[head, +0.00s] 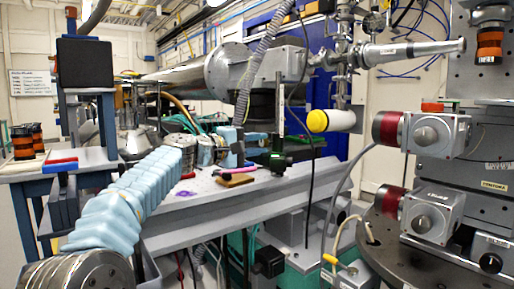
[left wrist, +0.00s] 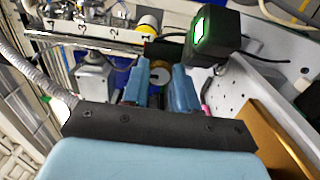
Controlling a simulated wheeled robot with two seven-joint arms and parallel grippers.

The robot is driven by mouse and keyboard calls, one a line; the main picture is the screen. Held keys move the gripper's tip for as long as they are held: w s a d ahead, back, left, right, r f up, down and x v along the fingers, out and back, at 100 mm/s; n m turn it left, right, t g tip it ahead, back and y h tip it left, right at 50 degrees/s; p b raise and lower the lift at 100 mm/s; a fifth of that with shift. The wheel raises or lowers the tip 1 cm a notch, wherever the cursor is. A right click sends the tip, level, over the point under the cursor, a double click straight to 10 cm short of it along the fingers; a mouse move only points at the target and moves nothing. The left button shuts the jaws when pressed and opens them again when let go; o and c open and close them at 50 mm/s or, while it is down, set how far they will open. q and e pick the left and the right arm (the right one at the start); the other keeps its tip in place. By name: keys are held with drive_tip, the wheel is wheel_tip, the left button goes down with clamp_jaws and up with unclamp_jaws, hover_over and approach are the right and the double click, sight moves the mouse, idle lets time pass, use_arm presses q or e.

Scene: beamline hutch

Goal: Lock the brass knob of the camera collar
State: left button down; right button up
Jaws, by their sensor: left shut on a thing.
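My left gripper (head: 262,136) reaches in from the left on its light-blue arm, beside an upright post (head: 279,105) in the head view. In the left wrist view its two blue fingers (left wrist: 162,82) stand a little apart and are closed on a small round pale, brassy part, the knob (left wrist: 160,77). The collar behind the knob is mostly hidden by the fingers. My right gripper is in neither view.
A perforated grey bench (head: 205,205) lies under the gripper, with a brown block (head: 235,181) and a pink-handled tool (head: 240,171) on it. A grey corrugated hose (head: 257,65) hangs close to the gripper. A yellow-capped white cylinder (head: 330,121) is further right.

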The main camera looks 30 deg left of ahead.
use_arm(q)
drive_tip(key=shift+f, duration=0.1)
idle(0.3)
drive_tip(key=c, duration=0.9)
unclamp_jaws()
drive_tip(key=shift+o, duration=0.2)
drive_tip(key=shift+s, duration=0.1)
drive_tip(key=b+v, duration=0.1)
drive_tip(key=v, duration=1.2)
drive_tip(key=shift+s+a, duration=0.2)
drive_tip(key=shift+s, duration=0.1)
